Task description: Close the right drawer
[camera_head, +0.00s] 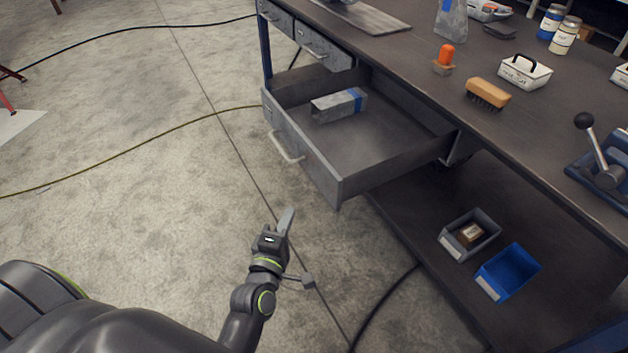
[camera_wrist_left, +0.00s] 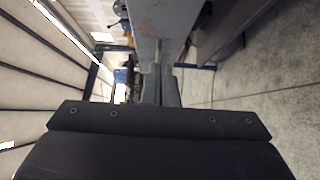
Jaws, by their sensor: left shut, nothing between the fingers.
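The open drawer (camera_head: 300,150) is grey metal and sticks far out from the workbench, with a pale bar handle (camera_head: 286,148) on its front. A grey box with a blue band (camera_head: 338,104) lies inside it. My left gripper (camera_head: 288,213) is shut and empty. In the head view it shows in front of the drawer, below the handle, apart from it in the picture. Its closed fingers also show in the left wrist view (camera_wrist_left: 161,85); a grey panel fills the top middle there, and I cannot tell for sure what it is. My right gripper is not in view.
Two shut drawers (camera_head: 325,50) sit at the bench's left. The workbench top (camera_head: 400,55) holds a brush (camera_head: 488,93), a white toolbox (camera_head: 525,72) and a lever tool (camera_head: 600,165). A blue bin (camera_head: 508,272) and a grey bin (camera_head: 470,235) stand on the lower shelf. Cables cross the floor.

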